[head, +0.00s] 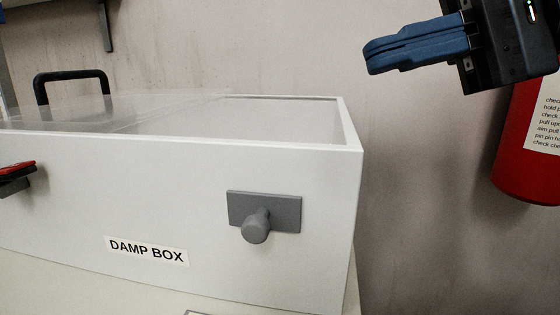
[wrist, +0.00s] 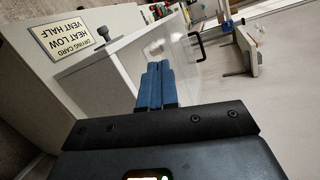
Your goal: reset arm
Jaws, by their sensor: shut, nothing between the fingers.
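My gripper (head: 368,58) is at the upper right of the head view, in the air to the right of and above the white damp box. Its blue fingers are together and hold nothing. The gripper is apart from the box in the head view.
The damp box (head: 60,185) has a grey knob (head: 256,226), a clear lid (head: 110,112) and a black handle (head: 70,76). A red fire extinguisher (head: 512,155) is behind my gripper.

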